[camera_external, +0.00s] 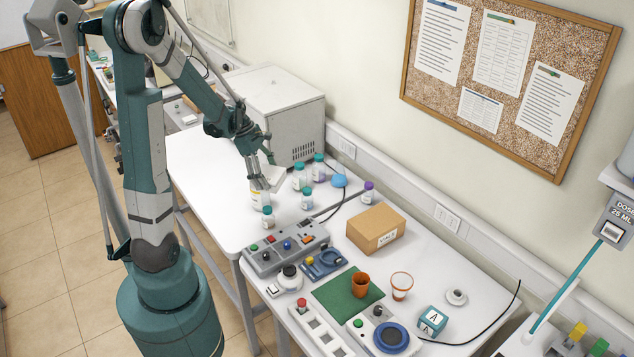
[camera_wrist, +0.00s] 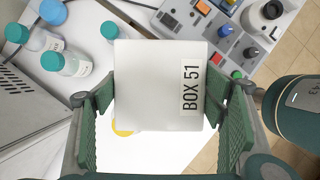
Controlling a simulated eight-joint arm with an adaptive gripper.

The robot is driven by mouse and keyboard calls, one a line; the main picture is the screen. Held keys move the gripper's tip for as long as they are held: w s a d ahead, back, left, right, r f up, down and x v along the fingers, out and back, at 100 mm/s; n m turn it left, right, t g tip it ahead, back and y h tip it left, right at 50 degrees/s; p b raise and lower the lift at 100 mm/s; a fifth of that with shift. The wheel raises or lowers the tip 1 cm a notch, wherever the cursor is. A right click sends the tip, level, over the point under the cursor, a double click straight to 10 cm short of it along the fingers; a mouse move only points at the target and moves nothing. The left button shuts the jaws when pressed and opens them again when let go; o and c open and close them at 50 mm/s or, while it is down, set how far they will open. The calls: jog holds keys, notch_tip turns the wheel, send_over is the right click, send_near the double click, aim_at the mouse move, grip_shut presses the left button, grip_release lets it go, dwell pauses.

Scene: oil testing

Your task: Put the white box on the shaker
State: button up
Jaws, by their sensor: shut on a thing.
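A white box (camera_wrist: 150,85) labelled "BOX 51" is between the green fingers of my gripper (camera_wrist: 172,95), which is shut on its two sides in the wrist view. In the external view the white box (camera_external: 273,176) shows small and partly covered by my gripper (camera_external: 264,172), above the white table among bottles. A device with a round blue disc (camera_external: 391,336) and a green button stands at the near end of the front table. It may be the shaker, but no label confirms this.
A grey control panel (camera_external: 286,247), a cardboard box (camera_external: 376,228), a green mat (camera_external: 340,300) and cups fill much of the front table.

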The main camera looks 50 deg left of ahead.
jog(key=s+a+r+n+p, duration=0.1)
jog(key=s+a+r+n, duration=0.1)
jog(key=s+a, duration=0.55)
jog(key=a+f+n+y+b, duration=0.1)
jog(key=a+f+n+b, duration=0.2)
jog(key=a, duration=1.4)
jog(key=w+a+f+n+t+y+b, duration=0.1)
jog(key=a+f+n+b, duration=0.2)
jog(key=a, duration=1.4)
jog(key=w+a+f+n+y+b, duration=0.1)
jog(key=a+f+n+b, duration=0.2)
jog(key=a+b, duration=0.6)
jog(key=a+f, duration=0.2)
jog(key=a, duration=0.7)
jog(key=shift+w+f+t+y, duration=0.15)
jog(key=shift+f+t+y, duration=0.15)
jog(key=shift+t, duration=0.1)
jog(key=shift+a+f, duration=0.1)
jog(key=shift+f+b, duration=0.4)
jog(key=shift+f, duration=2.65)
jog(key=shift+f, duration=1.85)
